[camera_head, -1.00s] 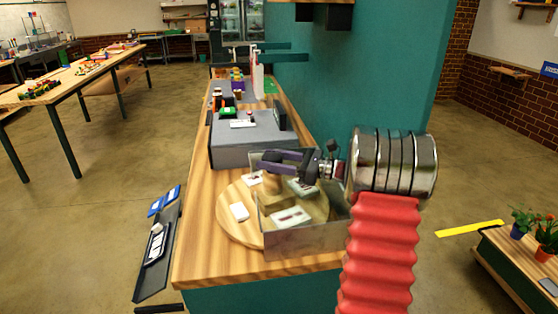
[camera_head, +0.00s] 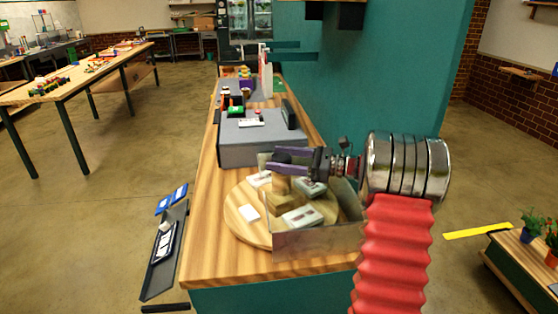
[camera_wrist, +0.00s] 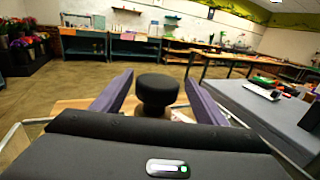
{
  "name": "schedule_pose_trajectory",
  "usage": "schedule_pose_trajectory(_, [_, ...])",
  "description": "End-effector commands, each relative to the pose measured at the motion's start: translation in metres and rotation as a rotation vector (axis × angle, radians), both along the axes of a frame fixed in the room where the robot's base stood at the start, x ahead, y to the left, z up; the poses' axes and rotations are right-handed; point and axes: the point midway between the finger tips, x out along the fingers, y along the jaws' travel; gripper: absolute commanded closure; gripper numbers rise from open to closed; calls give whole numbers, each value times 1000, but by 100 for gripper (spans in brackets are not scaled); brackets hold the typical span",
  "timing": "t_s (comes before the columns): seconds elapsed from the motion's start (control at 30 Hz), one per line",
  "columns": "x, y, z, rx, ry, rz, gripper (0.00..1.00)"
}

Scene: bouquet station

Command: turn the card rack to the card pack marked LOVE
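The card rack (camera_head: 237,225) is a round wooden turntable on the near end of the counter, with a wooden centre post (camera_head: 282,187) and white card packs around it, such as one at the left (camera_head: 249,213) and one at the front (camera_head: 302,217). Their markings are too small to read, so I cannot tell which is LOVE. My gripper (camera_head: 273,160) is over the post. In the wrist view, the black knob (camera_wrist: 157,90) stands between the two purple fingers of my gripper (camera_wrist: 157,82), with gaps on both sides. The gripper is open.
A clear-walled guard (camera_head: 318,242) stands around the front and right of the rack. A grey box (camera_head: 250,150) stands behind it on the counter. A teal wall (camera_head: 390,80) rises at right. A dark tray (camera_head: 165,250) hangs off the counter's left side.

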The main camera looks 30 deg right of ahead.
Motion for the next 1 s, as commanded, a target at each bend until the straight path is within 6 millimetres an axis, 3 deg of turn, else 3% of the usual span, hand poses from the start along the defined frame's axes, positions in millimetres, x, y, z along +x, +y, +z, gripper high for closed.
schedule_pose_trajectory(0.27, [0, 2, 0, 1, 2, 4, 33])
schedule_pose_trajectory(0.43, [0, 2, 10, -1, 0, 5, 33])
schedule_pose_trajectory(1.0, [2, 2, 92, -1, 1, 4, 33])
